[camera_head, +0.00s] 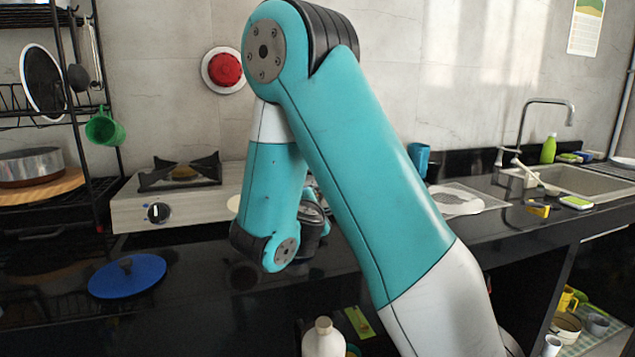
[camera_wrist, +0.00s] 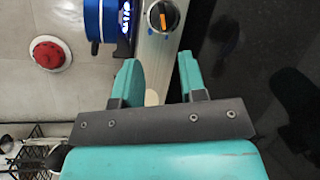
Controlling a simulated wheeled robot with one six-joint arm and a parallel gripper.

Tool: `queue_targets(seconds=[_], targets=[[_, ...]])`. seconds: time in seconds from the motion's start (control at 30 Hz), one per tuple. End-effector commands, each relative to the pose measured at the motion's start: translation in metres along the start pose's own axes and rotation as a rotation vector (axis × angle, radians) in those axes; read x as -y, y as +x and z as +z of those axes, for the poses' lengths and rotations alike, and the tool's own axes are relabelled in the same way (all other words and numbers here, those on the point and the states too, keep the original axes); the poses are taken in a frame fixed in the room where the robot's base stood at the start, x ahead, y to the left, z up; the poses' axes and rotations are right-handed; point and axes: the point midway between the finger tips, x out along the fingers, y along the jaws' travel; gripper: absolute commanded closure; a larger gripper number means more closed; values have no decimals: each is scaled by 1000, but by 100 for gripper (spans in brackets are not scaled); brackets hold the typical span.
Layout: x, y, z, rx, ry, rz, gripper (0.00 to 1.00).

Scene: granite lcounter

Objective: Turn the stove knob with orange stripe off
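The knob with the orange stripe (camera_wrist: 163,16) is at the top of the wrist view, on the stove's light metal front (camera_wrist: 153,55). Its stripe runs roughly up and down in that picture. My gripper (camera_wrist: 157,60) is open, with two teal fingers apart and nothing visible between them. The knob is beyond the fingertips, apart from them. In the head view the stove (camera_head: 135,212) shows at left with a second, dark knob (camera_head: 158,212) bearing a pale mark. My arm hides the rest of the stove and the orange-striped knob there.
A blue pot (camera_wrist: 92,20) sits on the stove beside the knob. A red round wall fixture (camera_head: 226,70) is above the stove. A blue lid (camera_head: 128,275) lies on the dark counter. A rack (camera_head: 75,120) stands at left and a sink (camera_head: 570,180) at right.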

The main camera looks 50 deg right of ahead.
Motion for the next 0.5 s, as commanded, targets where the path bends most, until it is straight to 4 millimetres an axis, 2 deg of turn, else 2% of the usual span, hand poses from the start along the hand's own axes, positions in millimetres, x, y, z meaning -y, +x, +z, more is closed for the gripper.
queue_targets(seconds=[0.03, 0.13, 0.3, 0.5], targets=[[-5, 2, 3, -1, -7, -7, 62], [-2, 8, 4, -9, -7, -11, 62], [1, 51, 2, -3, 5, -7, 62], [2, 92, 1, -5, 3, -6, 62]])
